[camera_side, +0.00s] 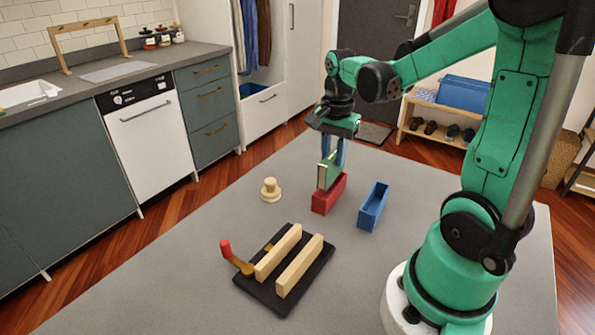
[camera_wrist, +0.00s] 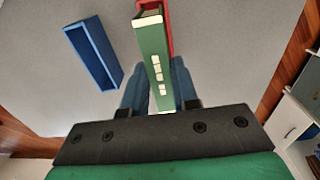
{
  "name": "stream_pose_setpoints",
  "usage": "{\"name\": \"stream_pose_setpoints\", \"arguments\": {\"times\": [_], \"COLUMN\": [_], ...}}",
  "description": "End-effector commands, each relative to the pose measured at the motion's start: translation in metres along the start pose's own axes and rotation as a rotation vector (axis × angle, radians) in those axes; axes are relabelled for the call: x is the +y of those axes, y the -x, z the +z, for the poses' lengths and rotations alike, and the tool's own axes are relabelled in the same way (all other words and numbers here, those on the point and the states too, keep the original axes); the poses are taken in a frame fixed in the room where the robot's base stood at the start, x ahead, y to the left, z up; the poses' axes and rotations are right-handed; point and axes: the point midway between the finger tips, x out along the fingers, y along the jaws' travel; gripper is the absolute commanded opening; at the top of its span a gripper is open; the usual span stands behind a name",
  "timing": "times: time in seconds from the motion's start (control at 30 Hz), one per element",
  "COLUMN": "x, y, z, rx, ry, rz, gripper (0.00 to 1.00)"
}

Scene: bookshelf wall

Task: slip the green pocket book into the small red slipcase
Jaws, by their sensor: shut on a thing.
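The green pocket book (camera_side: 327,171) stands upright between the fingers of my gripper (camera_side: 333,153). The small red slipcase (camera_side: 328,196) stands on the grey table directly below it. In the side view the book's lower edge meets the slipcase's top; I cannot tell whether it is inside or just above the opening. In the wrist view the green book (camera_wrist: 153,55) shows its spine with pale marks, between the two blue fingers of my gripper (camera_wrist: 158,90). A strip of the red slipcase (camera_wrist: 170,14) shows beside the book's far end; the book hides most of it.
An open blue slipcase (camera_side: 373,207) stands close to the right of the red one. A wooden knob-like piece (camera_side: 270,190) is to the left. A black base with two wooden rails (camera_side: 288,268) and a red-tipped lever lies in front. The table between them is clear.

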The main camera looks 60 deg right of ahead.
Motion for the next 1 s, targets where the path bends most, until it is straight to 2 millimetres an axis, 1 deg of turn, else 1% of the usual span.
{"name": "stream_pose_setpoints", "arguments": {"times": [0.17,1.0], "x": [0.0,0.0], "y": [-0.002,-0.028], "z": [0.0,0.0], "rx": [0.0,0.0], "ry": [0.0,0.0], "rz": [0.0,0.0], "gripper": [0.0,0.0]}}
